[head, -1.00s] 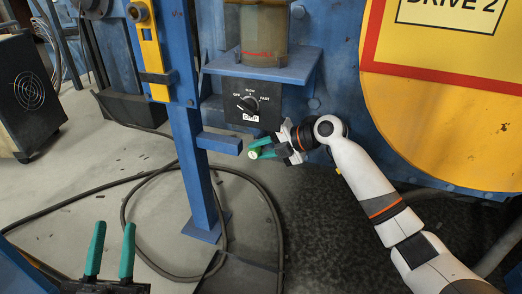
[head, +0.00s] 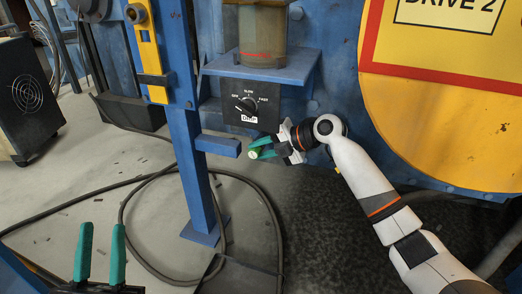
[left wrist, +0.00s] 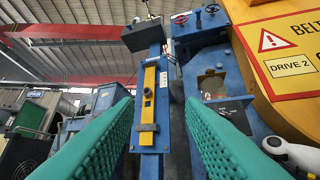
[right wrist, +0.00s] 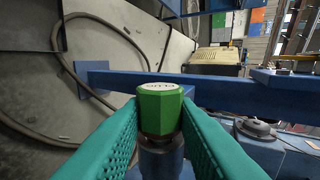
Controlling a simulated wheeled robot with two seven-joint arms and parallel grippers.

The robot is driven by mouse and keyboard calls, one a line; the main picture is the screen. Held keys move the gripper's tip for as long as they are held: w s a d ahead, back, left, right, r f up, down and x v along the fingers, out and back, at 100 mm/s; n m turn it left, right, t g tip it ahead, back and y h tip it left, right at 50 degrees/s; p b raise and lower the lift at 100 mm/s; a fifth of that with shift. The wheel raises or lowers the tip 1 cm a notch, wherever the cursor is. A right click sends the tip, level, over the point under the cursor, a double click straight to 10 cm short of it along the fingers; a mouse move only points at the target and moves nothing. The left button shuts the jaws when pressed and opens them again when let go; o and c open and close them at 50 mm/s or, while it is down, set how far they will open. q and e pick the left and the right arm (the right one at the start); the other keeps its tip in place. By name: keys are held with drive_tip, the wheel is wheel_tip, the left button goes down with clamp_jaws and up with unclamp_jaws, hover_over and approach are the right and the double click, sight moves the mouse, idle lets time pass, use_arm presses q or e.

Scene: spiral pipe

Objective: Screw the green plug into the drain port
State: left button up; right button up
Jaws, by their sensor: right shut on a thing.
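The green plug (head: 256,153) has a faceted body and a pale lettered top; it shows larger in the right wrist view (right wrist: 159,108). My right gripper (head: 264,149) is shut on it, with one teal finger on each side. Below the plug in the right wrist view are a dark band and a grey cylindrical part (right wrist: 161,158); I cannot tell whether this is the drain port or whether the plug's thread is engaged. My left gripper (head: 99,252) is open and empty at the lower left; its fingers frame the left wrist view (left wrist: 160,130).
A speed-dial box (head: 247,105) hangs under a blue shelf (head: 262,70), just above my right gripper. A blue bar (head: 217,146) juts from the blue post (head: 190,180) left of the plug. A black hose (head: 150,262) loops on the floor. A yellow guard (head: 440,130) stands right.

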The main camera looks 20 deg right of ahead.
use_arm(q)
drive_tip(key=shift+s, duration=0.15)
use_arm(e)
drive_tip(key=shift+w, duration=0.1)
use_arm(q)
drive_tip(key=shift+s+r+t, duration=0.2)
drive_tip(key=shift+s+t, duration=0.05)
drive_tip(key=shift+t, duration=0.15)
use_arm(e)
drive_tip(key=shift+d, duration=0.1)
